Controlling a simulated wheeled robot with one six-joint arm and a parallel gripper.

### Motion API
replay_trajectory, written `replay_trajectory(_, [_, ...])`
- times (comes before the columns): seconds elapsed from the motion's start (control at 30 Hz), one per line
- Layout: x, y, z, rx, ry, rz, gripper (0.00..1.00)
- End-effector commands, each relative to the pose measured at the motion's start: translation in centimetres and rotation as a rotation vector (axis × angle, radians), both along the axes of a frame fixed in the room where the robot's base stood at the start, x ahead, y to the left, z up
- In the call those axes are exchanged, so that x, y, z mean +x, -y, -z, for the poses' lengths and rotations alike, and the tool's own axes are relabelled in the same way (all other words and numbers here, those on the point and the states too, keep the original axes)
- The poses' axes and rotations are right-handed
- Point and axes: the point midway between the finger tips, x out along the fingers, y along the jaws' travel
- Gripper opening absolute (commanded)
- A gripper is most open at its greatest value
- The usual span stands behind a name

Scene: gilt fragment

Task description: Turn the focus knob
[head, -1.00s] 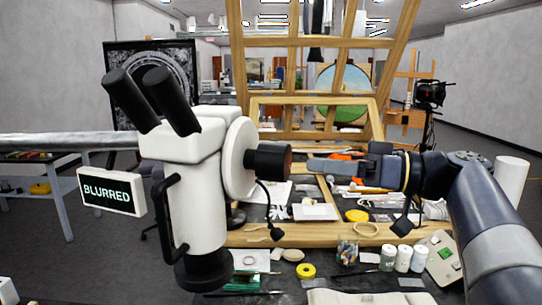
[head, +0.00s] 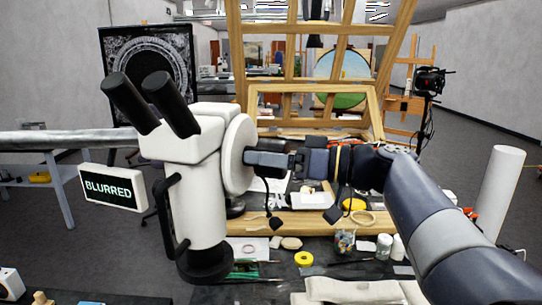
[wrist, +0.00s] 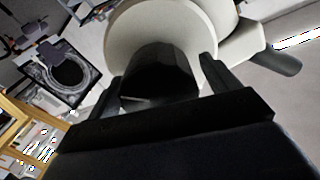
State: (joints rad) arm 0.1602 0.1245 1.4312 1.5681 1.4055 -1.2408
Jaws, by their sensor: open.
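The white microscope (head: 203,205) stands upright at left centre in the head view, with two black eyepieces. Its black focus knob (wrist: 160,72) sticks out from a round white housing (head: 238,150). My gripper (head: 255,159) reaches in from the right, level with the knob, and a finger hides most of the knob in the head view. In the wrist view my open gripper (wrist: 163,75) has one finger on each side of the knob, with a visible gap on each side. A sign (head: 112,188) beside the microscope reads BLURRED.
A wooden easel frame (head: 310,126) rises behind the bench. Bottles (head: 385,246), a yellow tape roll (head: 303,259) and a glass jar (head: 344,242) stand on the dark bench below my arm. A white roll (head: 500,195) stands at right.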

Motion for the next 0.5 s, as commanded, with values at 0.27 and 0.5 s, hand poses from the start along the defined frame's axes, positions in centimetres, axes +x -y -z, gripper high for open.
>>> replay_trajectory(0.27, [-0.01,0.02,-0.01,0.0,0.0,0.0,0.63])
replay_trajectory(0.5, [-0.02,0.02,-0.03,0.0,0.0,0.0,0.44])
